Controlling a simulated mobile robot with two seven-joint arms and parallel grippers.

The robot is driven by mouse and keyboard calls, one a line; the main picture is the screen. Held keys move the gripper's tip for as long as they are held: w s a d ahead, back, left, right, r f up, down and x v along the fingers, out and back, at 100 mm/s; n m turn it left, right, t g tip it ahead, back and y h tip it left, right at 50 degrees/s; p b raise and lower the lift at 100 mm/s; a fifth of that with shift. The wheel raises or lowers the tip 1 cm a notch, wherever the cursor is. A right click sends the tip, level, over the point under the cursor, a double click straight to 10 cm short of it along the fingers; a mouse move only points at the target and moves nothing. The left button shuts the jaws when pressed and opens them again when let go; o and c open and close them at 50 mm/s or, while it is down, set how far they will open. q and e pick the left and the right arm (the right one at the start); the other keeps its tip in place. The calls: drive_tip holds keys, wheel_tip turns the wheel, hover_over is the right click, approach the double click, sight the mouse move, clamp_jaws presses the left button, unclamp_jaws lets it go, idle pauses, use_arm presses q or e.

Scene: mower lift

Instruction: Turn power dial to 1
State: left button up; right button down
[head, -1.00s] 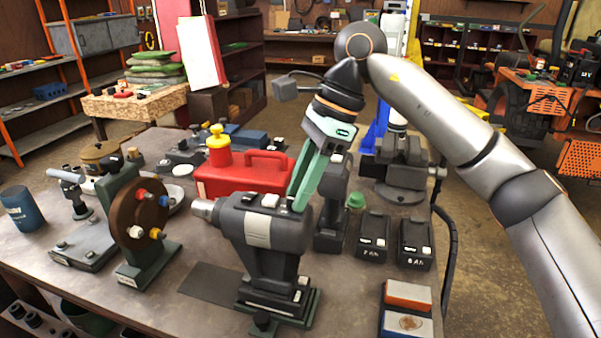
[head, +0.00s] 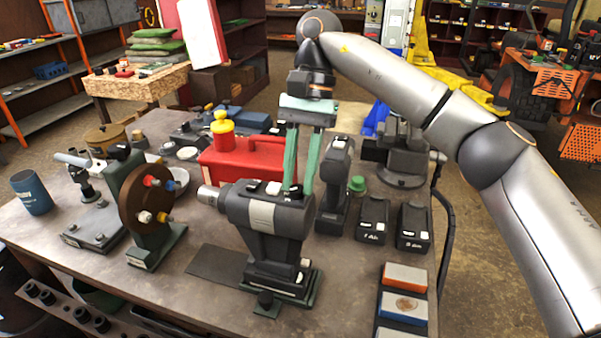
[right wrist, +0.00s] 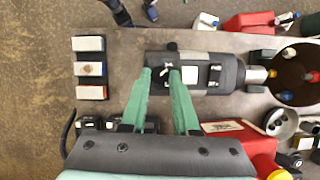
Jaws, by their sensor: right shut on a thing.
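A dark grey power tool with a light grey band (head: 262,214) stands on a green-edged base on the workbench; it also shows from above in the right wrist view (right wrist: 222,72). Small white-marked controls sit on its top. The power dial (right wrist: 164,72) is a small knob near the tool's rear end, partly hidden by the fingers. My right gripper (head: 299,189) points down with its green fingertips at the tool's top. In the right wrist view, its fingertips (right wrist: 160,70) are on either side of the dial, shut on it. The dial's setting is too small to read. My left gripper is out of view.
A red case (head: 250,158) lies behind the tool, and a brown wheel on a stand (head: 146,205) is at its left. A cordless drill (head: 334,185) and two batteries (head: 372,220) stand close on the right. Coloured blocks (head: 403,305) lie at the front right.

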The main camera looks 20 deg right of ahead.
drive_tip(key=shift+n+h, duration=0.3)
drive_tip(key=shift+n, duration=0.5)
drive_tip(key=shift+a, duration=0.1)
